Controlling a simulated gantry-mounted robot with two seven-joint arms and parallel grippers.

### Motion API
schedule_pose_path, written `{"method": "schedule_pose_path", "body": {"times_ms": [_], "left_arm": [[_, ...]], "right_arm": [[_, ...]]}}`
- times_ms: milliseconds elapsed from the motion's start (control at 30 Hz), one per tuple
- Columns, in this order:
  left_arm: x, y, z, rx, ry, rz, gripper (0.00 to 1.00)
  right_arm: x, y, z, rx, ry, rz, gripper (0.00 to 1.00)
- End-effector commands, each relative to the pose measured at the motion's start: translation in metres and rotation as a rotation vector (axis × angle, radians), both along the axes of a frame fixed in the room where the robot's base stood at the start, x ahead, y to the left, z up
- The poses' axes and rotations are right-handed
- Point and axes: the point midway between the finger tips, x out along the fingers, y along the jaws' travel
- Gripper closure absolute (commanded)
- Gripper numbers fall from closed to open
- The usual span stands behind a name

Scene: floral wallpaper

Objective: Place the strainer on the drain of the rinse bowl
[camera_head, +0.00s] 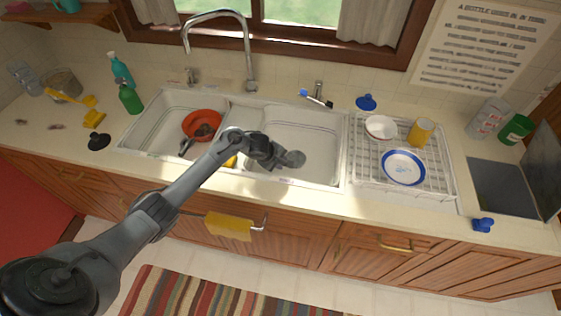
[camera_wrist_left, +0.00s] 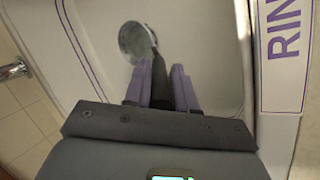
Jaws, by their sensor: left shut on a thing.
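The strainer (camera_head: 293,158) is a small grey round piece. My left gripper (camera_head: 273,154) is shut on its dark handle and holds it over the front left part of the right sink bowl (camera_head: 315,135). In the left wrist view, the round strainer (camera_wrist_left: 136,43) sits just beyond the purple fingertips (camera_wrist_left: 165,72), with the handle between them. The purple-lined rim with the letters "RIN" (camera_wrist_left: 285,50) is at the right of that view. I see no drain opening; the strainer or arm may hide it. I cannot tell whether the strainer touches the bowl floor. My right gripper is not in view.
The left bowl (camera_head: 155,133) holds an orange bowl (camera_head: 203,119) with dark items. A tall faucet (camera_head: 250,60) rises behind the divider. A dish rack (camera_head: 435,180) with a plate and cups stands right of the sink. Bottles (camera_head: 130,99) and a yellow object stand left.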

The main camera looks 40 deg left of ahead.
Motion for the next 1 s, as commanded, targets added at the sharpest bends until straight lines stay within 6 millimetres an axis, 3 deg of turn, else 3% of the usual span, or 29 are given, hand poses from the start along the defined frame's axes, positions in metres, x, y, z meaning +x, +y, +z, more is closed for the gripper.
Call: {"method": "schedule_pose_path", "body": {"times_ms": [33,167,533,733,1000], "left_arm": [[0.0,0.0,-0.001,-0.001,0.001,-0.001,0.7],[0.0,0.0,0.0,-0.001,0.0,0.0,0.5],[0.0,0.0,0.002,0.0,-0.001,0.001,0.49],[-0.011,0.001,0.024,-0.001,0.0,0.0,0.49],[-0.035,0.003,0.068,-0.001,-0.001,0.0,0.49]], "right_arm": [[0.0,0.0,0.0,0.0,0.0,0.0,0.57],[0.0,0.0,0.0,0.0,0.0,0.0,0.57],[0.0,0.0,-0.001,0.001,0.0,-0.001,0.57],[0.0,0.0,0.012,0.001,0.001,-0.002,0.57],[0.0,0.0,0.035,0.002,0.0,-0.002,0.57]]}}
